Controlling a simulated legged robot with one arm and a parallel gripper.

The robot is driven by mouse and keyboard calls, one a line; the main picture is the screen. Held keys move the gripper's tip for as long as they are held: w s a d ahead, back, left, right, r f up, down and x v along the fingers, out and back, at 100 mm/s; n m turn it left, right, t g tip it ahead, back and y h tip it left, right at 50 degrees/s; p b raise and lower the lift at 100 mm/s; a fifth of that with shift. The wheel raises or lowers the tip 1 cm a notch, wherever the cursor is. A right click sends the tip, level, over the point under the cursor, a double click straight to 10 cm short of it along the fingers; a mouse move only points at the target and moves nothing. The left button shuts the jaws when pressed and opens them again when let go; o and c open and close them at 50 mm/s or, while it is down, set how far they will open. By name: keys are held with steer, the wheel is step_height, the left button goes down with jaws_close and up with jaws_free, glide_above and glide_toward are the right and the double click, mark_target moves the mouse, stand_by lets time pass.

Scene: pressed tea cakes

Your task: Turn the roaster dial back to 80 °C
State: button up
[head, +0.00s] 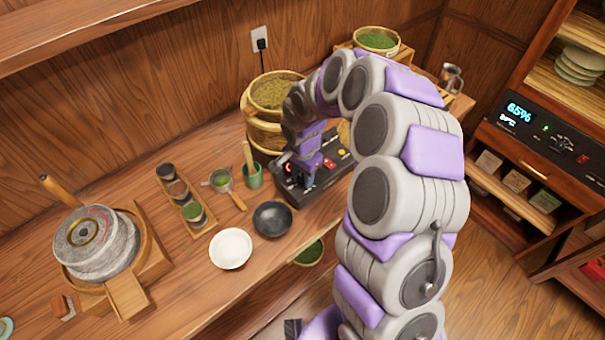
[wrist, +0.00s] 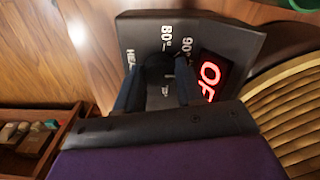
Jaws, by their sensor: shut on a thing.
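In the wrist view the panel (wrist: 225,33) shows a partly hidden label starting "HE", then 80° and 90°, and a red lit display (wrist: 211,75) partly reading "OF". My gripper (wrist: 157,77) points at the panel, its two dark fingers on either side of the dark dial (wrist: 160,92), shut on it. The dial's faint pointer mark is hard to read. In the head view my gripper (head: 291,178) is at the panel's left part, the dial hidden there.
A black bowl (head: 272,219), white bowl (head: 231,248) and green whisk cup (head: 253,176) stand left of the panel. A stone mill (head: 98,245) is farther left. A bamboo basket (head: 262,135) stands close behind. A cabinet (head: 545,130) is at right.

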steer(key=shift+r+n+p, duration=0.15)
steer(key=shift+n+p, duration=0.15)
steer(key=shift+p, duration=0.05)
steer(key=n+p, duration=0.2)
steer(key=n, duration=0.1)
steer(key=shift+p, duration=0.3)
steer(key=n+p, duration=0.3)
steer(key=n, duration=0.1)
steer(key=n+p, duration=0.2)
steer(key=n, duration=0.2)
steer(key=shift+w+n+p, duration=0.1)
steer(key=shift+n+p, duration=0.25)
steer(key=shift+n, duration=0.05)
steer(key=shift+n+p, duration=0.7)
steer(key=shift+n, duration=1.1)
steer(key=o, duration=0.8)
steer(key=shift+c, duration=0.2)
steer(key=shift+a, duration=0.1)
